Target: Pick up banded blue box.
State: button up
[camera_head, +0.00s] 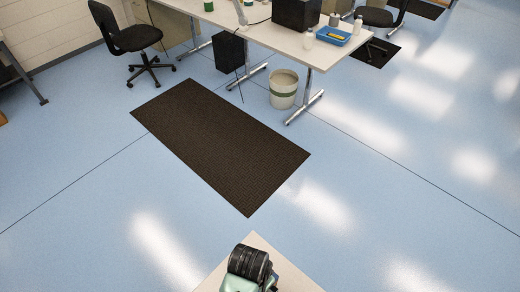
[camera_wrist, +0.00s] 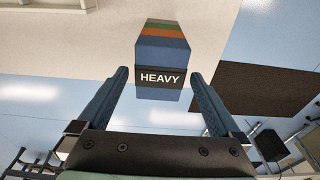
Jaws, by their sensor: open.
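The banded blue box (camera_wrist: 163,57) is in the upper middle of the wrist view. It has orange and green bands toward its far end, and its near face carries a black label reading "HEAVY". It is by a pale surface (camera_wrist: 60,40); the contact between them is not clear. My gripper (camera_wrist: 157,76) is open, with one blue finger on each side of the picture below the box. The box appears beyond the fingertips, with nothing held between them. In the head view the box does not show; my arm covers part of the pale table (camera_head: 295,277) at the bottom.
A dark mat (camera_head: 220,145) lies on the blue floor beyond the pale table. Farther back stand a long workbench (camera_head: 285,38) with a blue tray (camera_head: 333,37), a bin (camera_head: 283,89) and an office chair (camera_head: 133,40).

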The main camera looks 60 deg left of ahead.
jog(key=shift+w+f, duration=0.2)
jog(key=shift+f, duration=0.85)
jog(key=c, duration=1.5)
grip_shut()
jog(key=shift+a+r, duration=0.1)
jog(key=shift+r, duration=0.05)
